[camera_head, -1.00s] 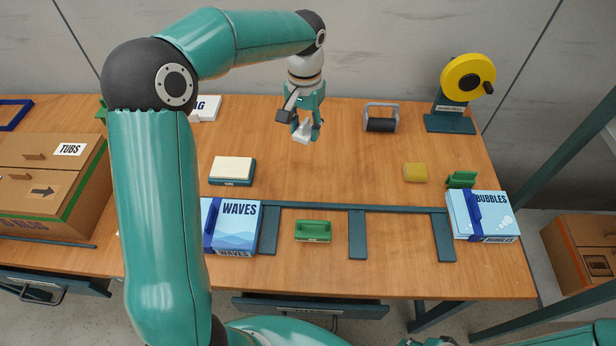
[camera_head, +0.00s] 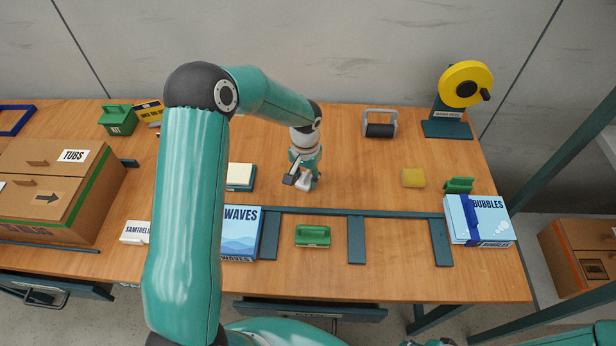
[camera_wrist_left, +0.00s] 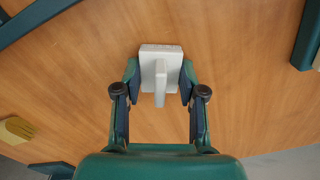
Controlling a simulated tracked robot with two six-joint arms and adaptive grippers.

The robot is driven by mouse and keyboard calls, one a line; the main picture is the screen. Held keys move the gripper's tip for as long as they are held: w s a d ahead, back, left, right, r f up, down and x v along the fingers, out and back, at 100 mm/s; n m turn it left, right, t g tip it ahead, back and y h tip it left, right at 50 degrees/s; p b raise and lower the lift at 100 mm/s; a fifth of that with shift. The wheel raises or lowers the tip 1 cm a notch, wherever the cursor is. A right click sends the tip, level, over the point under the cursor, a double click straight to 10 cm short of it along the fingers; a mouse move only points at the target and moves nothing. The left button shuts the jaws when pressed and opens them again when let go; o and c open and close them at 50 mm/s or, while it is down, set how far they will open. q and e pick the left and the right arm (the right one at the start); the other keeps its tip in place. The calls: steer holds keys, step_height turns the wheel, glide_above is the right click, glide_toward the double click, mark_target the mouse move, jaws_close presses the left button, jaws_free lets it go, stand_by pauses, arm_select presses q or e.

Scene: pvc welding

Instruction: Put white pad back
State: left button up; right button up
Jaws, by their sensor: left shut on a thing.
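The white pad (camera_head: 304,183) is a small white block with an upright handle, near the middle of the table. My left gripper (camera_head: 304,174) is shut on it, pointing down. In the left wrist view the pad (camera_wrist_left: 160,52) has its handle between the two fingers of my left gripper (camera_wrist_left: 158,82). I cannot tell whether the pad touches the table. A dark blue holder with a cream block on top (camera_head: 239,174) sits just left of the gripper, partly hidden by my left arm. My right gripper is not in view.
A dark blue rail (camera_head: 350,211) runs in front of the gripper, with a green handled block (camera_head: 313,235) before it. The WAVES box (camera_head: 241,230) and BUBBLES box (camera_head: 487,220) flank it.

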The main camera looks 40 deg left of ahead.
mark_target(306, 175)
arm_select(q)
steer(key=shift+f, duration=0.15)
steer(key=o, duration=1.1)
step_height(306, 175, up, 12)
steer(key=shift+r+b, duration=0.2)
steer(key=shift+b, duration=0.5)
